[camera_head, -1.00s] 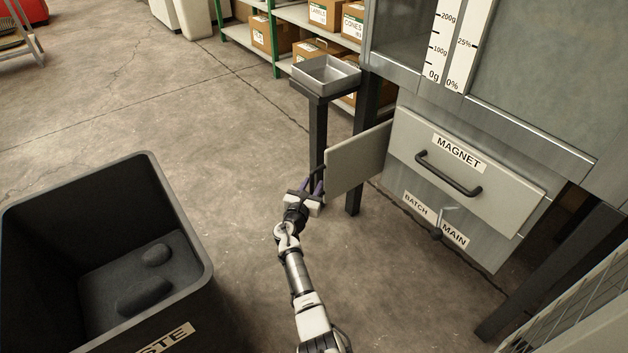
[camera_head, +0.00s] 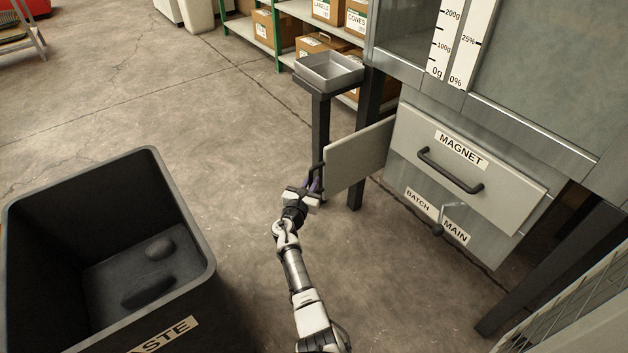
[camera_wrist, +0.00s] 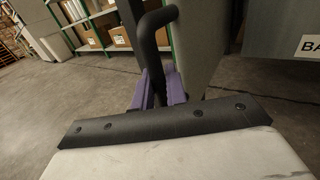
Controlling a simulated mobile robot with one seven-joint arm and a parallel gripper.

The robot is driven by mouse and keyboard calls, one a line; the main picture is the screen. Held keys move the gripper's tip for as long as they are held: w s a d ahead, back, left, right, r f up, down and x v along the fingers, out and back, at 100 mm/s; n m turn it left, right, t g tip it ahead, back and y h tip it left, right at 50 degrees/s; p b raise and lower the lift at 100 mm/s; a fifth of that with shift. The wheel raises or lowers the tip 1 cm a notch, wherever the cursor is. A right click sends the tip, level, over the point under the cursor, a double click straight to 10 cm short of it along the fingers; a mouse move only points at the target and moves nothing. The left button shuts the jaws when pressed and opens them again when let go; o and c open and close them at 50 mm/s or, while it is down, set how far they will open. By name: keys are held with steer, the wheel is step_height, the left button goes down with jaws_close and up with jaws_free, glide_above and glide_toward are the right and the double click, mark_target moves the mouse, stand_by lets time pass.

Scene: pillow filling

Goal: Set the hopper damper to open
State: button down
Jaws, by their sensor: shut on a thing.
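A grey damper plate (camera_head: 358,156) sticks out to the left from the hopper's lower housing, beside the drawer marked MAGNET. A dark bar handle (camera_head: 318,172) is at its outer left end. My gripper (camera_head: 316,182) is shut on this handle. In the wrist view, the purple fingers of my gripper (camera_wrist: 160,85) close around the lower part of the black handle (camera_wrist: 148,38). The damper plate (camera_wrist: 194,45) stands just right of the fingers there. The exact finger contact is partly hidden.
The MAGNET drawer (camera_head: 500,180) and a small BATCH/MAIN lever (camera_head: 439,228) are on the hopper front. A metal tray (camera_head: 328,82) stands on a post behind the plate. A dark WASTE bin (camera_head: 207,285) is at left. Bare floor lies between the bin and hopper.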

steer(key=c, duration=1.5)
jaws_free()
steer(key=shift+s+a, duration=0.1)
steer(key=shift+a, duration=0.1)
steer(key=shift+s, duration=0.15)
